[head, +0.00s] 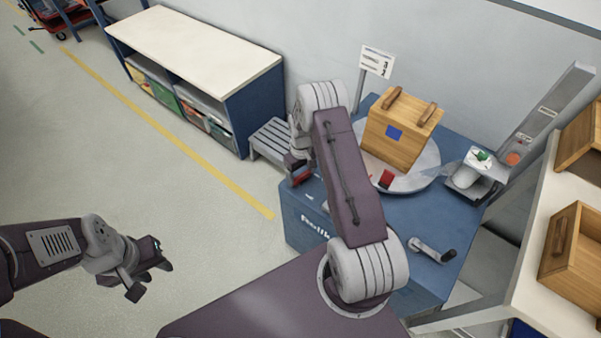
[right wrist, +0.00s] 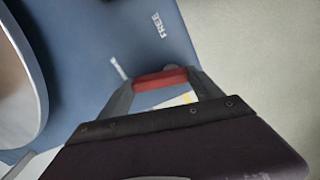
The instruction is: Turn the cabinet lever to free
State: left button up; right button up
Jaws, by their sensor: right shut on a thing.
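The blue cabinet (head: 312,222) stands ahead of me with a round grey turntable on top. The lever's red grip (right wrist: 160,79) lies between the fingers of my right gripper in the right wrist view. My right gripper (head: 300,178) is shut on it at the cabinet's left corner. The white word FREE (right wrist: 159,25) is printed on the blue top, apart from the red grip. A short white mark (right wrist: 118,68) lies nearer the grip. The lever's pivot is mostly hidden. My left gripper (head: 151,280) is open and empty over the floor.
A wooden crate (head: 402,130) and a small red block (head: 386,179) are on the turntable (head: 425,177). A crank (head: 433,250) is at the cabinet's front right. A grey step (head: 270,145) stands behind the gripper. Floor at left is clear.

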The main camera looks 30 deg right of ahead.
jog(key=m, duration=0.3)
jog(key=shift+s+r+m+p, duration=0.1)
jog(key=shift+s+m+p, duration=0.15)
jog(key=shift+m+p, duration=0.15)
jog(key=m, duration=0.3)
jog(key=shift+s+a+m, duration=0.1)
jog(key=shift+s+m, duration=0.15)
jog(key=shift+m, duration=0.05)
jog(key=m, duration=0.2)
jog(key=m+p, duration=0.1)
jog(key=shift+s+a+m, duration=0.2)
jog(key=shift+s+m, duration=0.05)
jog(key=shift+m, duration=0.05)
jog(key=shift+s+a+m, duration=0.1)
jog(key=shift+a+m, duration=0.05)
jog(key=shift+m, duration=0.85)
jog(key=shift+s+a+m, duration=0.1)
jog(key=shift+m, duration=0.9)
jog(key=o, duration=1.4)
